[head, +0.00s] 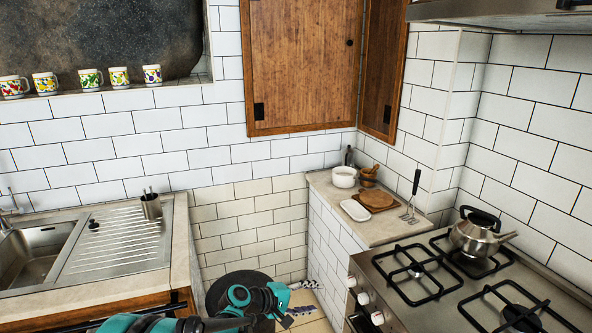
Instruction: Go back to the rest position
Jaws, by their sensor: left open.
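My left gripper (304,298) shows low in the middle of the head view, at the end of my teal and dark left arm. Its jaws are open and nothing shows between them. It is over the floor gap between the sink counter and the stove, apart from both. My right gripper is not in view.
A sink counter (184,255) with a metal cup (151,204) is at left. A stove (394,313) with a kettle (474,238) is at right. A corner counter (397,232) holds a white tray (355,210), a board (377,199) and bowls. Several mugs stand on a ledge.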

